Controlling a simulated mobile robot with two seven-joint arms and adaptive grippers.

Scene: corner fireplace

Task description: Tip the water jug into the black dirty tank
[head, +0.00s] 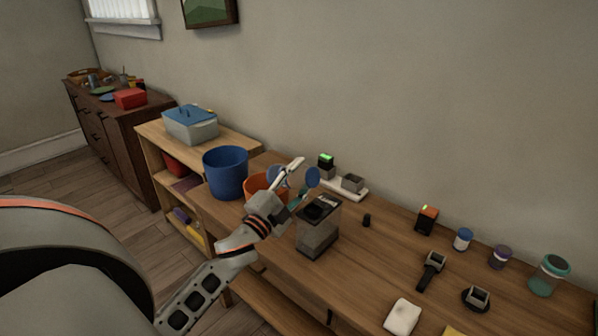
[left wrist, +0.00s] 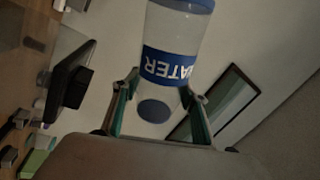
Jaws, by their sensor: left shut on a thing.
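The clear water jug has blue ends and a blue WATER label, which reads upside down in the left wrist view (left wrist: 168,66). My left gripper (head: 297,180) is shut on the jug, with one finger on each side of it. In the head view the jug (head: 313,177) is held above the table, tilted nearly sideways, and is partly hidden by my gripper. The black-topped dirty tank (head: 319,238) stands on the table just below and right of the gripper, with grey lower walls. My right gripper is not in view.
A blue bucket (head: 225,173) and an orange bucket (head: 257,187) stand left of the jug. A white tray (head: 352,190) with small devices lies behind the tank.

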